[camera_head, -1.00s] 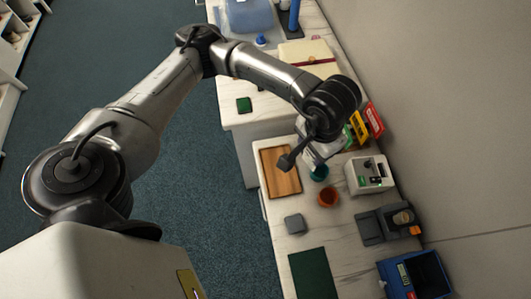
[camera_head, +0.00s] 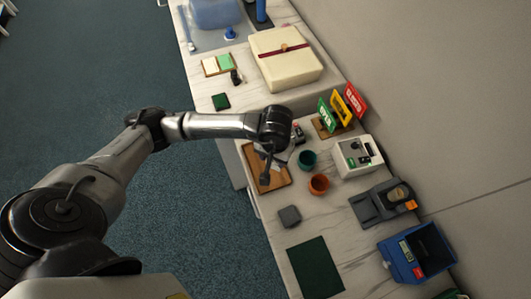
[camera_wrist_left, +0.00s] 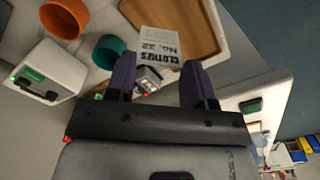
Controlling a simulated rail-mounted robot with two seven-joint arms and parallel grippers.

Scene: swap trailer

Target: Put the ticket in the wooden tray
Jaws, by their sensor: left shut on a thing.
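The wooden tray (camera_head: 279,181) lies on the white marbled counter, partly covered by my left gripper (camera_head: 277,157) in the head view. In the left wrist view the tray (camera_wrist_left: 196,22) shows beyond the fingertips. My left gripper (camera_wrist_left: 158,70) is shut on a white ticket (camera_wrist_left: 160,44) printed "CLOTHES No. 32". The ticket sticks out past the fingers and overlaps the tray's edge in that view; its height above the tray is hard to tell. In the head view the ticket is hard to make out. My right gripper is not in view.
A teal cup (camera_head: 308,160) and an orange cup (camera_head: 318,184) stand right of the tray. A white device (camera_head: 357,157), coloured signs (camera_head: 340,110) and a grey block (camera_head: 289,216) are nearby. A dark green mat (camera_head: 315,268) lies at the front, a cream box (camera_head: 285,62) behind.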

